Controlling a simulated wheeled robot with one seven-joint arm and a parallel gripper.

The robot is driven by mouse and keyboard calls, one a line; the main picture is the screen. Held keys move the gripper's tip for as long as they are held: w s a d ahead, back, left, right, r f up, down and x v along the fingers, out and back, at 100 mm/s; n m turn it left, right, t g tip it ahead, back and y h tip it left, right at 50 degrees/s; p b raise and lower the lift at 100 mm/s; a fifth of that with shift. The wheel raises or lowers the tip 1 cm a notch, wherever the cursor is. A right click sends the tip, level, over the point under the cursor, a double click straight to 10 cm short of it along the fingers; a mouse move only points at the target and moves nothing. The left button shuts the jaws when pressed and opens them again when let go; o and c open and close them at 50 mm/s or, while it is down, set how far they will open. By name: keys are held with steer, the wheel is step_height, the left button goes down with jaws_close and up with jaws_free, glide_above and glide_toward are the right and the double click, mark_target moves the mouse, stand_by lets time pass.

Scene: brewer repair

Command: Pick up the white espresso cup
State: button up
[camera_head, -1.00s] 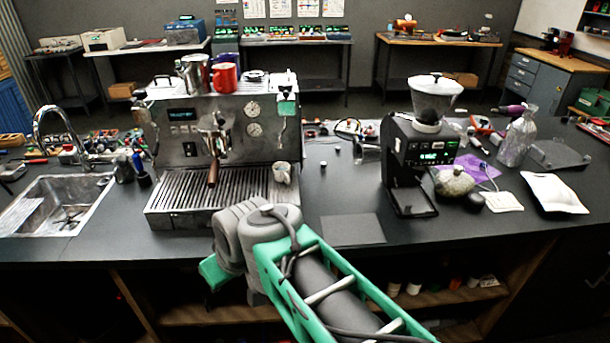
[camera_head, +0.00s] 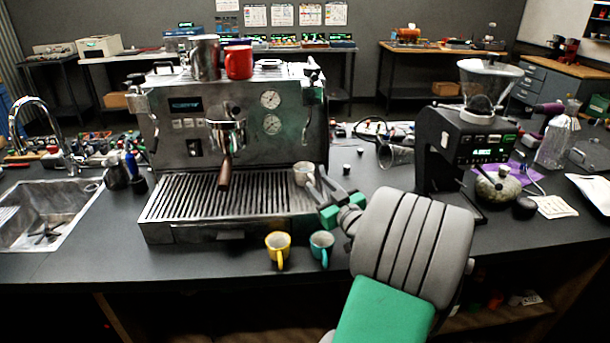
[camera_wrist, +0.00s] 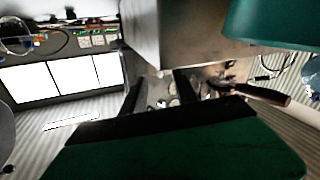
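The white espresso cup (camera_head: 303,173) stands on the right end of the espresso machine's drip tray (camera_head: 190,200) in the head view. My gripper (camera_head: 314,179) is just to its right and front, with its two fingers apart and pointing toward the cup. I cannot tell whether a finger touches the cup. In the wrist view the dark fingers of my gripper (camera_wrist: 160,78) are also apart. The small pale shapes between them are too blurred to identify as the cup.
A grinder (camera_head: 460,145) stands right.

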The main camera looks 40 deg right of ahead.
mark_target(315, 181)
steer(key=x, duration=0.3)
steer(key=shift+w+r, duration=0.1)
jaws_close()
stand_by(1.3)
